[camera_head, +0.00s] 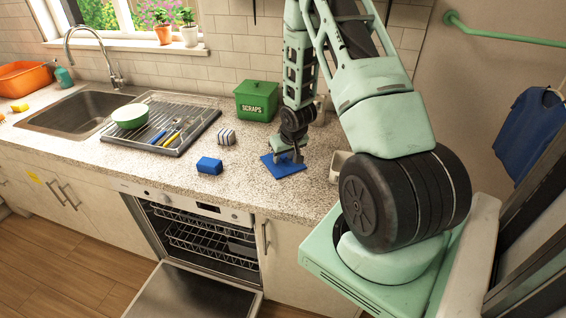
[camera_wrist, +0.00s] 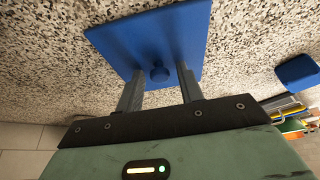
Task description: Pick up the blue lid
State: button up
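The blue lid (camera_head: 283,168) is a flat square plate that appears to lie on the speckled counter, below my gripper (camera_head: 290,156). In the wrist view the lid (camera_wrist: 150,38) fills the upper middle, with its small round blue knob (camera_wrist: 158,74) near the lower edge. My gripper in the wrist view (camera_wrist: 160,72) is open, its two grey fingers apart over the lid. The knob shows between the fingers, with a gap on both sides. I cannot tell how high the fingertips are above the lid. In the head view my gripper covers part of the lid.
A small blue box (camera_head: 209,165) and a striped block (camera_head: 226,138) are left of the lid. A green SCRAPS bin (camera_head: 256,101) stands behind. A light container (camera_head: 339,165) is close on the right. The dishwasher door (camera_head: 195,292) hangs open below the counter.

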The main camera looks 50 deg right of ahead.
grip_shut()
jog(key=shift+r, duration=0.15)
